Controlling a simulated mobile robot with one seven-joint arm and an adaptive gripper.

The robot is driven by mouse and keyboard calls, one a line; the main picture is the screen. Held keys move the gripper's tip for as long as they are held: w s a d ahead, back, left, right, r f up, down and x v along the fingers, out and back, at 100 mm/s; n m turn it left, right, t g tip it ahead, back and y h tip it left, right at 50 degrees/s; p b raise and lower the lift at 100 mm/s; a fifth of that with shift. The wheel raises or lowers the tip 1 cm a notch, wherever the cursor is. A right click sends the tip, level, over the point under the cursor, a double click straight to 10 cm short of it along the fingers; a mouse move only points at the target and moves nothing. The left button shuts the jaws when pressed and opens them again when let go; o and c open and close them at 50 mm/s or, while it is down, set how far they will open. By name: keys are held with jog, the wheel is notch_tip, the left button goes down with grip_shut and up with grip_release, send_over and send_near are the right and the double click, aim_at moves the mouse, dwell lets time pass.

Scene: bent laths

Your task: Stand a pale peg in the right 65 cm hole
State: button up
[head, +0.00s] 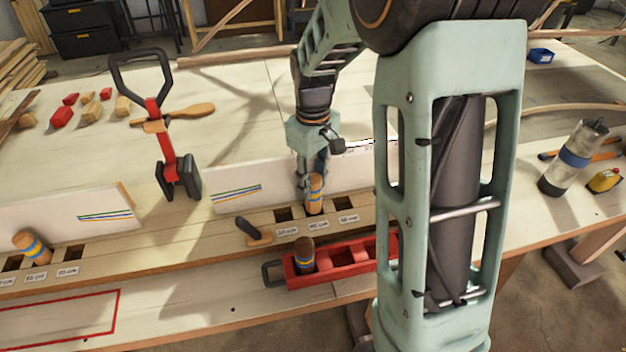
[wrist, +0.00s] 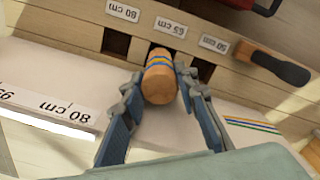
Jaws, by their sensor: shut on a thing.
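My gripper (head: 314,184) is shut on a pale peg (head: 315,190) with blue and yellow bands. In the wrist view, the pale peg (wrist: 159,82) sits between the two fingertips (wrist: 160,85). Its lower end is at the middle hole of the right lath block (head: 262,222), behind the 65 cm label (wrist: 170,28). The peg looks about upright in the head view. How deep it sits in the hole cannot be told. The holes on either side, by the 80 cm label (wrist: 122,10) and the 50 cm label (wrist: 213,44), look empty.
A red tray (head: 345,271) in front holds a darker brown peg (head: 304,254). A black-handled tool (head: 254,233) lies on the block near the holes. Another banded peg (head: 31,247) leans in the left block. A white board (head: 240,187) stands behind the holes. A clamp (head: 165,150) stands left.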

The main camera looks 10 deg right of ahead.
jog(key=shift+f+b, duration=0.55)
jog(key=shift+f, duration=0.35)
jog(key=o, duration=1.3)
jog(key=shift+c, duration=0.2)
jog(key=shift+r+p, duration=3.4)
jog(key=shift+r, duration=1.15)
jog(key=shift+w, duration=0.1)
